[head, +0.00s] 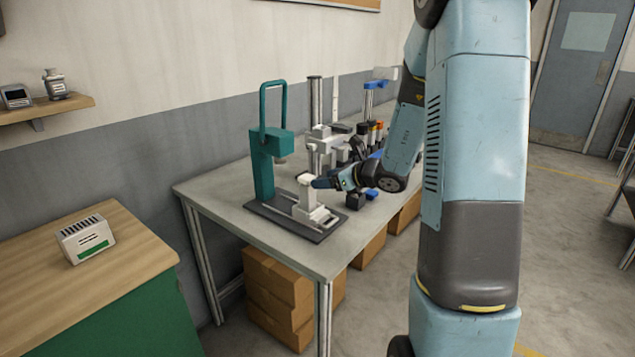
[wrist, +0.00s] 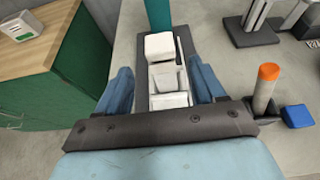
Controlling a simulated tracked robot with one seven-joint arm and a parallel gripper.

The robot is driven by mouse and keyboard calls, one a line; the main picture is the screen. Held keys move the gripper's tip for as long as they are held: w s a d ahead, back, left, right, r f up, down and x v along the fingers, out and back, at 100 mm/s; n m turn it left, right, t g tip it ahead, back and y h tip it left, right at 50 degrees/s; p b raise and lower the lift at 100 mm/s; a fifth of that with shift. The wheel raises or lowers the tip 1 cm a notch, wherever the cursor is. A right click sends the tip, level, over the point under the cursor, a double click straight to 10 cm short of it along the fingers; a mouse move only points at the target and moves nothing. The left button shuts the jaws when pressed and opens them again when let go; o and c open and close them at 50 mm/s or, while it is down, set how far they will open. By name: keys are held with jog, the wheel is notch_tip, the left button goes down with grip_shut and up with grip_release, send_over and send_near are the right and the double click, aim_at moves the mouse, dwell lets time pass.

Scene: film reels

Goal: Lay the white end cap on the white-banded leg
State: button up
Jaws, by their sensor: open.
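My gripper (head: 320,183) is open beside the upper part of a white stepped block (head: 309,212), which stands on a dark base plate in front of a teal press (head: 263,170). In the wrist view my blue fingers (wrist: 161,72) lie on either side of white parts, with gaps visible. A white cube-like piece (wrist: 159,46) is at the far end of these parts and a smaller white square piece (wrist: 166,82) lies nearer. I cannot tell which piece is the white end cap. I cannot make out a white-banded leg.
An orange-topped cylinder (wrist: 264,88) and a blue block (wrist: 297,116) stand right of my gripper. A grey column stand (head: 316,130) and several small parts are farther back on the table (head: 225,192). A wooden-topped green cabinet (head: 85,255) stands at left.

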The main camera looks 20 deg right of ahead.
jog(key=v, duration=0.7)
jog(key=s+a+r+n+g, duration=0.3)
jog(key=s+a+r+n, duration=0.1)
jog(key=s+a+n, duration=0.3)
jog(key=s+a+r+n+g, duration=0.3)
jog(key=s+a+n, duration=0.1)
jog(key=s+n, duration=0.4)
jog(key=s+d+r+n+h, duration=0.2)
jog(key=s+n+h, duration=0.2)
jog(key=s+n, duration=0.2)
jog(key=s+d+r+n+h, duration=0.2)
jog(key=s+r+n+h, duration=0.1)
jog(key=s+n, duration=0.4)
jog(key=shift+s+d+r+n+t+h, duration=0.2)
jog(key=shift+s+r+n+t+h, duration=0.1)
jog(key=shift+h, duration=0.2)
